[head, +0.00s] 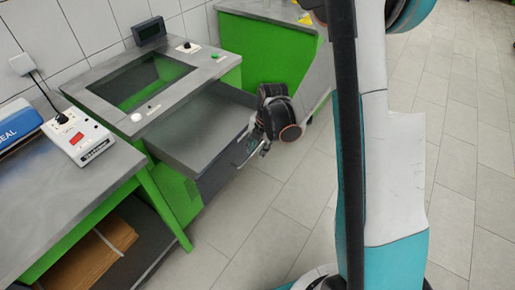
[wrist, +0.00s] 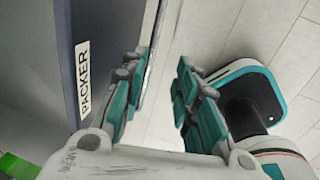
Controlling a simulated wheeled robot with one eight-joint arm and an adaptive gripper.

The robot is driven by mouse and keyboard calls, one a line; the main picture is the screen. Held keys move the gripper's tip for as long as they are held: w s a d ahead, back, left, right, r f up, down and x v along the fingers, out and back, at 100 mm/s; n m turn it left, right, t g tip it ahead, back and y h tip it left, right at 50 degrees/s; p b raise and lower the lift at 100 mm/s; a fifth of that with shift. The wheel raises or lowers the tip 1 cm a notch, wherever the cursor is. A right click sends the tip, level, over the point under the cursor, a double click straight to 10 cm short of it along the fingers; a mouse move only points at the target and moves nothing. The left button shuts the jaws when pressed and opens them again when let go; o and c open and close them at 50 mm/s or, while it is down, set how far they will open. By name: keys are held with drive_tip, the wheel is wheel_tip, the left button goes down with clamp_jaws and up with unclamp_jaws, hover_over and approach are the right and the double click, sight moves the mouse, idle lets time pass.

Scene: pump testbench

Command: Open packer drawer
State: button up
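The packer drawer (head: 205,122) is a grey tray sticking well out from the green testbench in the head view. Its dark front (wrist: 65,50) fills the left of the wrist view and bears a white PACKER label (wrist: 84,78). A thin metallic handle bar (wrist: 153,45) runs along that front, partly hidden behind my gripper's left finger. My gripper (wrist: 162,72) has its teal fingers apart, with floor visible between them. In the head view my gripper (head: 257,146) is at the drawer's front edge. I cannot tell whether a finger touches the handle.
The bench top has a sunken green-lit bay (head: 145,80) and a small display (head: 149,30). A table with a white and red device (head: 78,136) stands at left. Another green cabinet (head: 270,50) stands behind. Tiled floor (head: 265,225) is clear in front of the drawer.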

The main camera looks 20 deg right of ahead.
wheel_tip(320, 180, up, 14)
drive_tip(key=s+d+p, duration=0.1)
drive_tip(key=s+p, duration=0.1)
drive_tip(key=p, duration=0.6)
drive_tip(key=shift+d+p, duration=0.3)
drive_tip(key=shift+p, duration=0.05)
idle(0.7)
drive_tip(key=shift+f, duration=0.1)
idle(0.4)
wheel_tip(320, 180, up, 12)
drive_tip(key=s+d, duration=0.1)
drive_tip(key=s, duration=0.1)
drive_tip(key=shift+d, duration=0.15)
idle(0.6)
drive_tip(key=s+a+r+m+t, duration=0.2)
drive_tip(key=s+r+m, duration=0.2)
drive_tip(key=s+m, duration=0.4)
drive_tip(key=s+a+r+m+t+h, duration=0.1)
drive_tip(key=s+a+r+m+t, duration=0.2)
drive_tip(key=s+m, duration=0.6)
drive_tip(key=r+m, duration=0.1)
drive_tip(key=m, duration=0.7)
